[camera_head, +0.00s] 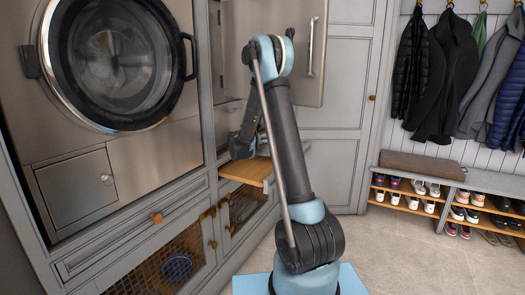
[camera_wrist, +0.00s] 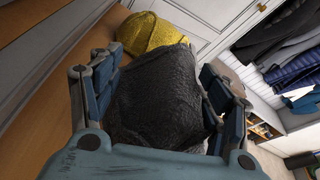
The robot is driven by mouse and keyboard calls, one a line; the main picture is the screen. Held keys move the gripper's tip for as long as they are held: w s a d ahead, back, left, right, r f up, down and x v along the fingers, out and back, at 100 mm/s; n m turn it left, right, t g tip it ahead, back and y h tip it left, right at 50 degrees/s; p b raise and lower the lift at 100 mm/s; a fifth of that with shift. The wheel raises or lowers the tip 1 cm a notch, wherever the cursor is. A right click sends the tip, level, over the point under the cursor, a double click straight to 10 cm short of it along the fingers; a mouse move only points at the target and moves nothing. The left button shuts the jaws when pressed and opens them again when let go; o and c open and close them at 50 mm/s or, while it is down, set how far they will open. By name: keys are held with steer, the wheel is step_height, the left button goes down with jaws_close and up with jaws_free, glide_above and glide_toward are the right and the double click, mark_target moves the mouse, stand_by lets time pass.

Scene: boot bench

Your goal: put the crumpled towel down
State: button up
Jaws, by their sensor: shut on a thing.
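The crumpled towel (camera_wrist: 155,105) is a dark grey, rough-textured bundle in the wrist view. My gripper (camera_wrist: 161,80) is shut on it, with one blue-grey finger on each side. The towel hides what lies right behind and beneath it. In the head view my gripper (camera_head: 242,147) is low beside the cabinet front, just above a pulled-out wooden board (camera_head: 248,171). The towel cannot be made out there. The wood (camera_wrist: 62,105) also shows in the wrist view, left of and below the towel. I cannot tell whether the towel touches it.
A yellow crumpled cloth-like thing (camera_wrist: 148,33) lies just beyond the towel. A washer with a round door (camera_head: 110,60) is at left, and an open cabinet door (camera_head: 297,50) hangs above. Shoe shelves (camera_head: 420,192) and hanging coats (camera_head: 450,75) are at right. The floor (camera_head: 400,240) between is clear.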

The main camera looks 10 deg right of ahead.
steer(key=shift+w+f, duration=0.1)
steer(key=shift+f, duration=1.75)
steer(key=shift+a+f, duration=0.15)
steer(key=shift+f, duration=0.05)
steer(key=o, duration=1.9)
steer(key=shift+a, duration=0.1)
